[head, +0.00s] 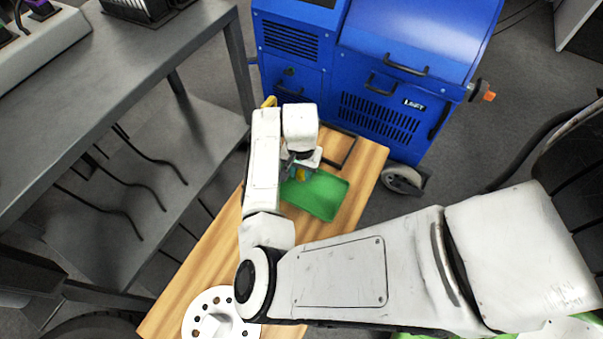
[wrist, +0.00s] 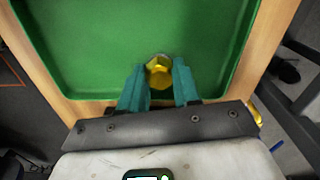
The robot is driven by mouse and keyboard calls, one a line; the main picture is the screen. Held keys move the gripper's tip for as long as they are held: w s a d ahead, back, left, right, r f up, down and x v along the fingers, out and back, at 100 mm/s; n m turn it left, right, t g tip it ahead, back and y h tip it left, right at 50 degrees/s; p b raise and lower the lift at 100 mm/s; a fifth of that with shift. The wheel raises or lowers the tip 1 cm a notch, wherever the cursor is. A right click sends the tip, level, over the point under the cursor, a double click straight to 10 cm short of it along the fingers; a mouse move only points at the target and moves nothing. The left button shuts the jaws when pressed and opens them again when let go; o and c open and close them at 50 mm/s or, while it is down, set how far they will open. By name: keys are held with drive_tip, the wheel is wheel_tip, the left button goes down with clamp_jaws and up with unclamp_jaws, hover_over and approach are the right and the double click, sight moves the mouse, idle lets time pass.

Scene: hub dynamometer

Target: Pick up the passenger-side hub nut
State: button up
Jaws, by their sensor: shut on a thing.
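A gold hub nut (wrist: 159,76) with a greyish top edge sits between the teal fingers of my gripper (wrist: 160,68) in the wrist view. My gripper is shut on it, at the near edge of the green tray (wrist: 90,45). In the head view the nut shows as a small yellow spot (head: 301,175) by the left end of the tray (head: 325,195), partly covered by my wrist. I cannot tell whether the nut touches the tray floor. No marking shows which side it belongs to.
The tray lies on a wooden bench top (head: 205,270). A white disc with holes (head: 207,314) lies at its near end. A blue wheeled machine (head: 375,80) stands behind, and a grey shelved table (head: 110,70) is at the left. The rest of the tray looks bare.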

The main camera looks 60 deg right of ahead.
clamp_jaws()
